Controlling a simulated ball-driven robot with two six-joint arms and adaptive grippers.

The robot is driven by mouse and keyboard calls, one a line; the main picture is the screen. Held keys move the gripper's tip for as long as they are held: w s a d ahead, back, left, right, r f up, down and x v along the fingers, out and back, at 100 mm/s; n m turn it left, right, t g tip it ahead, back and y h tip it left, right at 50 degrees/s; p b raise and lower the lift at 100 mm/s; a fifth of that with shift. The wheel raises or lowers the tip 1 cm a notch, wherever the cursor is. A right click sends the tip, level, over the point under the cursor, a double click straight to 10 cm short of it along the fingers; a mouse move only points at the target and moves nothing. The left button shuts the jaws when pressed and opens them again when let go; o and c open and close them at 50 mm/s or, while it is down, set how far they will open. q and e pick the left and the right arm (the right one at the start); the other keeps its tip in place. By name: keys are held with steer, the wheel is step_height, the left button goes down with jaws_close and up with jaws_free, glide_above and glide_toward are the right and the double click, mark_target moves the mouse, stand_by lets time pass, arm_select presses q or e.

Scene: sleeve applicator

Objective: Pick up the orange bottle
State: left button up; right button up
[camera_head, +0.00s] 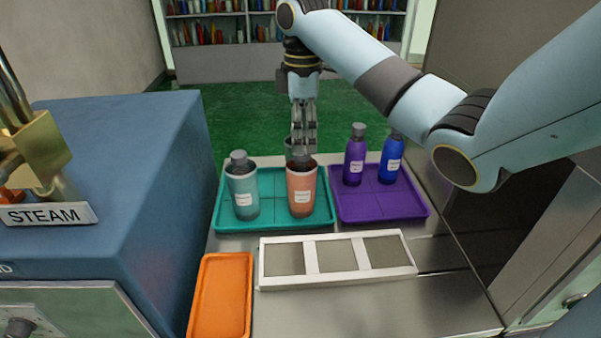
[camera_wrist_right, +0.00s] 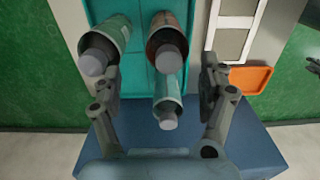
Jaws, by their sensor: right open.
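The orange bottle (camera_head: 301,190) stands upright on the teal tray (camera_head: 273,216), with a white label facing me. In the right wrist view the orange bottle (camera_wrist_right: 166,45) is at the top middle, its grey cap toward the camera. My right gripper (camera_head: 302,148) is above and just behind it in the head view; the exact gap is hard to judge. In the right wrist view my right gripper (camera_wrist_right: 158,85) is open, its fingers spread, with nothing held between them. I do not see my left gripper clearly.
A teal bottle (camera_head: 243,187) stands left of the orange one. Another green bottle (camera_wrist_right: 104,47) shows in the wrist view. Purple (camera_head: 354,156) and blue (camera_head: 391,158) bottles stand on a purple tray (camera_head: 385,212). A white rack (camera_head: 335,280) and orange tray (camera_head: 221,295) lie nearer.

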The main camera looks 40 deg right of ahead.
mark_target(302, 170)
steer(key=f, duration=0.2)
steer(key=s+f, duration=0.1)
steer(key=shift+a+f, duration=0.1)
steer(key=shift+a, duration=0.3)
steer(key=shift+w+f, duration=0.15)
steer(key=shift+f, duration=0.2)
step_height(302, 170, down, 4)
steer(key=shift+r+p, duration=0.1)
steer(key=shift+p, duration=0.6)
steer(key=shift+f, duration=0.6)
arm_select(q)
steer(key=shift+s+a+r, duration=0.2)
steer(key=shift+s+r, duration=0.15)
steer(key=shift+r, duration=0.35)
steer(key=shift+a, duration=0.15)
arm_select(e)
steer(key=c, duration=1.5)
